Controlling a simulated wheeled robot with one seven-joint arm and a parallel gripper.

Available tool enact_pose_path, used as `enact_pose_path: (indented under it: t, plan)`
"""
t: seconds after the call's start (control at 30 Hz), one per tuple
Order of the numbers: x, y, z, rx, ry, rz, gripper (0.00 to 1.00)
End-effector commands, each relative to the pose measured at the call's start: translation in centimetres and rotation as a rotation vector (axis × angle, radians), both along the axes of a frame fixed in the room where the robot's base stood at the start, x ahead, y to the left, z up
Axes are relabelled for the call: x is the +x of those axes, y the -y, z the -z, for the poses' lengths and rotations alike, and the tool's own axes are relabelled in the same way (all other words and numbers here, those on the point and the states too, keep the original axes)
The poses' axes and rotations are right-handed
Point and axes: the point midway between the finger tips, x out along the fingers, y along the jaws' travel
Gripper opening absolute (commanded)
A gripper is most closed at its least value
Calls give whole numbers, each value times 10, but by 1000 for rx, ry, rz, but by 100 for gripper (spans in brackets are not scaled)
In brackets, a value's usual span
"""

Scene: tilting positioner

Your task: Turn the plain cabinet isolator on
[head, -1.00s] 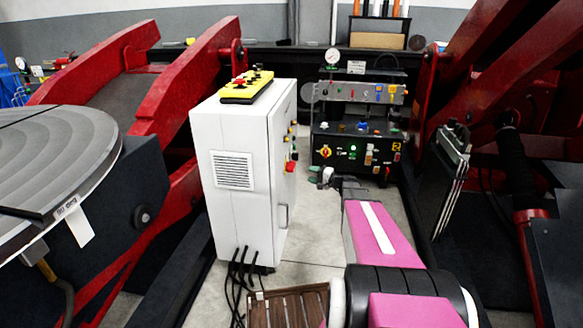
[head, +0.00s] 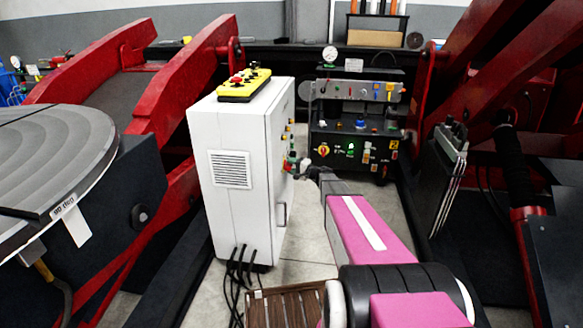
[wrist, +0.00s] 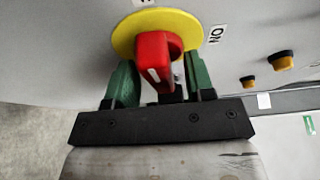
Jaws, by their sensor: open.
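The plain cabinet (head: 250,195) is a white box standing left of my arm in the head view. Its isolator is a red handle (wrist: 153,62) on a round yellow plate (wrist: 190,22) in the wrist view. An ON label (wrist: 216,34) is at the plate's right edge; another label at the top is cut off. My gripper (wrist: 161,82) is open, with one green finger on each side of the red handle; I cannot tell whether either touches it. In the head view my gripper (head: 303,165) is at the cabinet's right face, and the isolator is small and partly hidden.
A black control unit (head: 345,135) with its own red-and-yellow switch (head: 322,150) stands behind. A yellow pendant (head: 244,85) lies on the cabinet. Black-and-yellow buttons (wrist: 282,60) are right of the isolator. Cables and a wooden slatted platform (head: 287,307) are at the cabinet's foot.

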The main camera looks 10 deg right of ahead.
Motion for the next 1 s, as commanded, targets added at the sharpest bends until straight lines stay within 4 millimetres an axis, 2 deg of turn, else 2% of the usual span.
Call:
enact_pose_path:
  t: [0.2,0.23,0.37,0.77,1.0]
  plan:
    - [0,0,0,0,0,0,49]
    - [0,0,0,0,0,0,42]
    - [0,0,0,0,0,0,0]
    - [0,0,0,12,-44,0,0]
    - [0,0,-1,57,-183,-1,0]
